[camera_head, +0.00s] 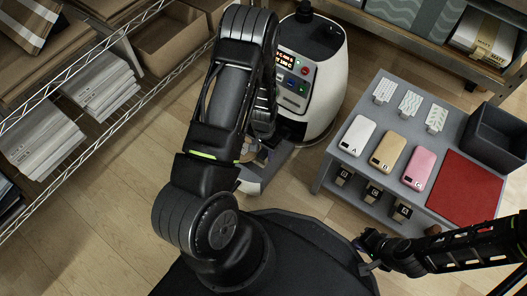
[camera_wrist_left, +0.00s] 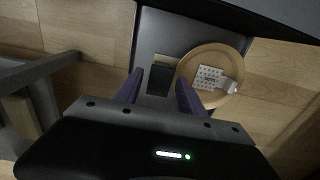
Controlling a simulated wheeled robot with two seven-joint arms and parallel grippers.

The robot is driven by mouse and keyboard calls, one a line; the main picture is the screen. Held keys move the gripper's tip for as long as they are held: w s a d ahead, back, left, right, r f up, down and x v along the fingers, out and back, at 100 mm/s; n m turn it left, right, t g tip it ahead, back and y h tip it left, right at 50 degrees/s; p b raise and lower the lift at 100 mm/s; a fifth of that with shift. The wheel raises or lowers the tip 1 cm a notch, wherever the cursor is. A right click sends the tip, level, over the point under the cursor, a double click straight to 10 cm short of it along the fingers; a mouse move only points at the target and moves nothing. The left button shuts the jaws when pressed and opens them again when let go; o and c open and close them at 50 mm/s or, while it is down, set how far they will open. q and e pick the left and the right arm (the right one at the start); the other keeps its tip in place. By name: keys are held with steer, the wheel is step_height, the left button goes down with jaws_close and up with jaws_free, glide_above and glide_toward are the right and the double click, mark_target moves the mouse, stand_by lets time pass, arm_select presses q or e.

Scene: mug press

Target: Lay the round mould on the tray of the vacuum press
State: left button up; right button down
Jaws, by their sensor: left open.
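The round mould (camera_wrist_left: 231,58) is a tan disc with a white, dotted piece on it. In the left wrist view it lies over the grey tray (camera_wrist_left: 160,30) and extends past its right edge. My left gripper (camera_wrist_left: 160,94) is open. Its right finger overlaps the disc's left edge in the picture; I cannot tell if they touch. A dark block (camera_wrist_left: 159,80) shows between the fingers. In the head view the white vacuum press (camera_head: 325,92) stands upright, its front partly hidden by my left arm. My right gripper (camera_head: 368,248) is low at the right; its opening is unclear.
A grey table (camera_head: 335,170) right of the press holds phone cases, patterned cards, a red mat (camera_head: 458,188) and a dark bin (camera_head: 497,138). A wire shelf with boxes and paper stacks (camera_head: 42,135) stands at the left. Wooden floor (camera_head: 100,230) is free between shelf and arm.

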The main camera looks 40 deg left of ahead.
arm_select(q)
step_height(320, 180, up, 10)
steer(key=p, duration=0.4)
steer(key=shift+r, duration=0.2)
stand_by(0.4)
steer(key=s+d+h, duration=0.1)
steer(key=s+d, duration=0.2)
steer(key=d, duration=0.5)
steer(key=s+d+n+t+h, duration=0.1)
steer(key=s+d, duration=0.3)
steer(key=d, duration=0.4)
steer(key=s+d+n+h, duration=0.1)
steer(key=s+d, duration=0.3)
steer(key=d, duration=0.4)
steer(key=shift+f+h, duration=0.4)
steer(key=shift+c, duration=0.2)
